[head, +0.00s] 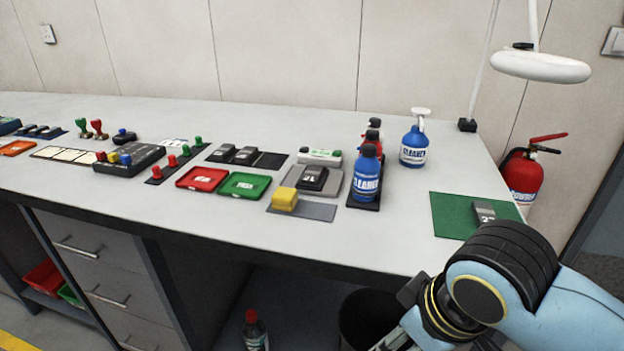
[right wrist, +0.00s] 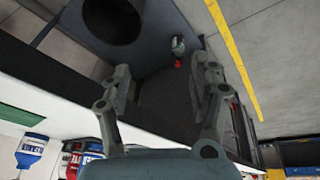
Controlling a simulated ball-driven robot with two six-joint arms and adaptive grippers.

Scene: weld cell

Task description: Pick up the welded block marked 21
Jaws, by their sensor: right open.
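A dark block with a light label (head: 313,178) sits on a grey plate (head: 334,191) on the bench, right of the green tray; its label looks like 21, but is small. Another dark grey block (head: 484,212) stands on a green mat (head: 451,214) at the bench's right end; its number is partly hidden by my right arm and hard to read. My right gripper (right wrist: 163,88) is open and empty in the right wrist view, fingers spread over the floor side of the bench. In the head view it is mostly cut off at the bottom edge. My left gripper is not in view.
A yellow block (head: 285,199) sits in front. Red (head: 202,179) and green (head: 244,185) trays lie left.

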